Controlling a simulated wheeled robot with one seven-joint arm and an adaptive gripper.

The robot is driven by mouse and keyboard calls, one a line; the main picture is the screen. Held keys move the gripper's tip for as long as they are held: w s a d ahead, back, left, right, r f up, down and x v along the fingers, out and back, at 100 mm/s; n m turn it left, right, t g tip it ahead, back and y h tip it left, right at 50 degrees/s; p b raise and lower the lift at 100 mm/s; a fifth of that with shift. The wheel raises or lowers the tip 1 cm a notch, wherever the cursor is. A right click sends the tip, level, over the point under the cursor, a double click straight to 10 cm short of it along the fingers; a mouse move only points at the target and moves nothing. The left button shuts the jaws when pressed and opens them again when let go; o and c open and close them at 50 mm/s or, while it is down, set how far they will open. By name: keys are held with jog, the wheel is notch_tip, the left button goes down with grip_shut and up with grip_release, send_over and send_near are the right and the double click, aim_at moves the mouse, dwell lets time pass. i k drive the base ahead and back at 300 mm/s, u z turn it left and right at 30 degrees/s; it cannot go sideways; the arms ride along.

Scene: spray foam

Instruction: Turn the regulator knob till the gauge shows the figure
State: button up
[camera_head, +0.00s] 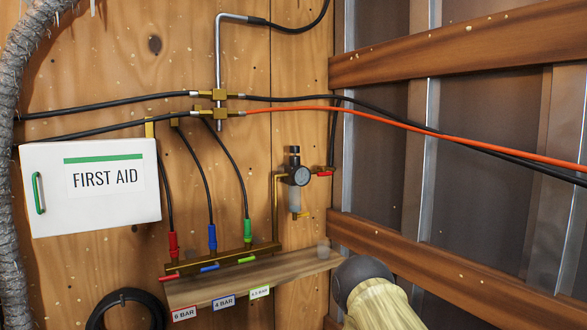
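The regulator (295,197) is mounted on the plywood wall right of centre, with a clear bowl below its body. Its black knob (294,151) stands upright on top. The small round gauge (301,176) is on its front; its needle and figures are too small to read. A red lever (324,173) sits just right of the gauge. My gripper is not in view, and nothing touches the knob.
A brass manifold (225,258) with red, blue and green fittings sits above a wooden shelf (205,290) labelled 6, 4 and 0.5 BAR. A first aid box (91,186) hangs left. A rounded dark-and-cream object (372,293) rises at lower right. An orange hose (400,123) crosses right.

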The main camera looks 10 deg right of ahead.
aim_at(295, 149)
jog(key=u, duration=0.1)
jog(key=i, duration=1.35)
jog(key=z, duration=0.9)
